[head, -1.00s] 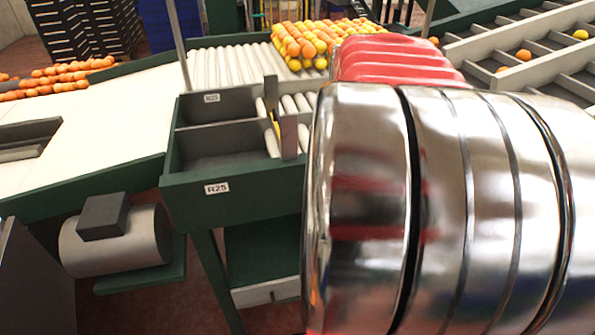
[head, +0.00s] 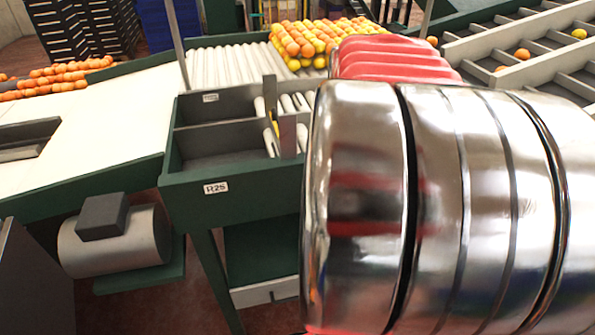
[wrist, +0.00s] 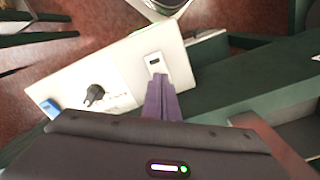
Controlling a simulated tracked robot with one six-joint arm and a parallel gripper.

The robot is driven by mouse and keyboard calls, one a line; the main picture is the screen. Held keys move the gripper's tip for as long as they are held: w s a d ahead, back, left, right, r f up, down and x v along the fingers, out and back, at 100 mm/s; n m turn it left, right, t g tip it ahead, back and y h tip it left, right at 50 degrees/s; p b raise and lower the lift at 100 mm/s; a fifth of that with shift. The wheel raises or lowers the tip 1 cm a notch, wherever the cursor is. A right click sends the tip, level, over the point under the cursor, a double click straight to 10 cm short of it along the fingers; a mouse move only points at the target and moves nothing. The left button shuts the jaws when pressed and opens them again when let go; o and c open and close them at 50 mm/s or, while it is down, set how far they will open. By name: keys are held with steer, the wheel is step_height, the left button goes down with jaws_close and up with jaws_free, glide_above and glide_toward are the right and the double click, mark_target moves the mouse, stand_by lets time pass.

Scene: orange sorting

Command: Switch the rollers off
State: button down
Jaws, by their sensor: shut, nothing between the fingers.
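In the wrist view my gripper (wrist: 161,80) is shut and empty, its purple fingers close together. The fingertips are just below a small switch (wrist: 154,62) with a dark part in a pale frame, on a cream panel (wrist: 120,62). I cannot tell whether they touch it. A black knob (wrist: 95,93) is on the panel to the left, on a white label. In the head view white rollers (head: 225,66) run behind the green sorting table, and oranges (head: 310,42) lie at their right end. My arm hides the gripper and panel there.
A green bin (head: 235,180) labelled R25 stands left of my arm. A white sloping surface (head: 95,115) with oranges (head: 55,76) at its back is further left. Divided trays (head: 520,60) are at the back right. In the wrist view a green beam (wrist: 250,90) runs right of the panel.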

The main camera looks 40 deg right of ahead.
steer(key=shift+f, duration=0.5)
stand_by(0.4)
steer(key=shift+r, duration=0.15)
step_height(320, 180, up, 7)
stand_by(1.0)
stand_by(0.5)
steer(key=w+a+f+n+t, duration=0.1)
steer(key=a+n, duration=0.5)
steer(key=a, duration=0.9)
steer(key=w+a+f+n+t, duration=0.2)
steer(key=a+f+n+t, duration=0.2)
steer(key=a, duration=1.1)
steer(key=shift+a+f+n+t, duration=0.2)
steer(key=shift+n+t, duration=0.1)
steer(key=shift+n, duration=0.8)
steer(key=shift+r, duration=0.1)
